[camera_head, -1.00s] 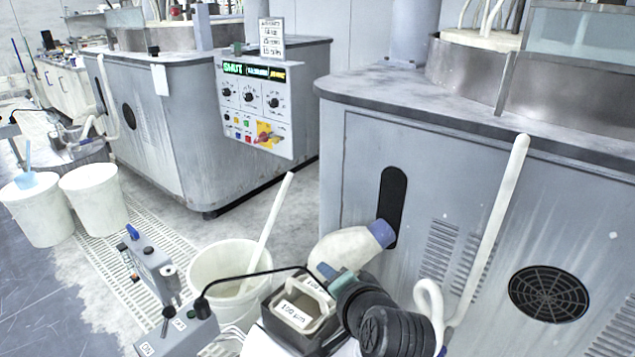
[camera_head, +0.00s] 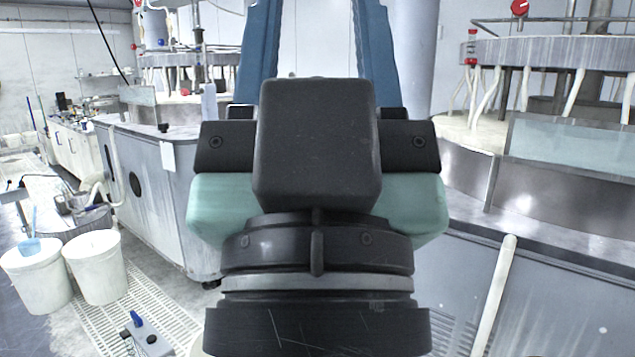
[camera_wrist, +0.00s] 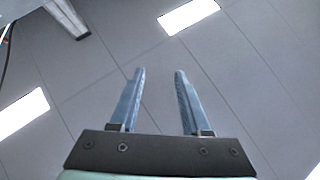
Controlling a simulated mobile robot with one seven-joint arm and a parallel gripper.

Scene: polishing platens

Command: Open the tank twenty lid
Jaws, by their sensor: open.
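My gripper (camera_head: 315,30) is raised in front of the head camera, with its blue fingers pointing up and apart. The wrist view also shows the open, empty gripper (camera_wrist: 158,75), with only ceiling beyond it. No lid marked twenty can be made out in either view. My gripper and wrist hide the middle of the head view, including the place between the two polishing machines.
A grey polishing machine (camera_head: 165,215) stands at the left and another (camera_head: 560,290) at the right, close by. Two white buckets (camera_head: 38,280) (camera_head: 97,268) stand on the floor at lower left. A small grey control box (camera_head: 150,343) is at the bottom. Ceiling lights (camera_wrist: 188,15) show in the wrist view.

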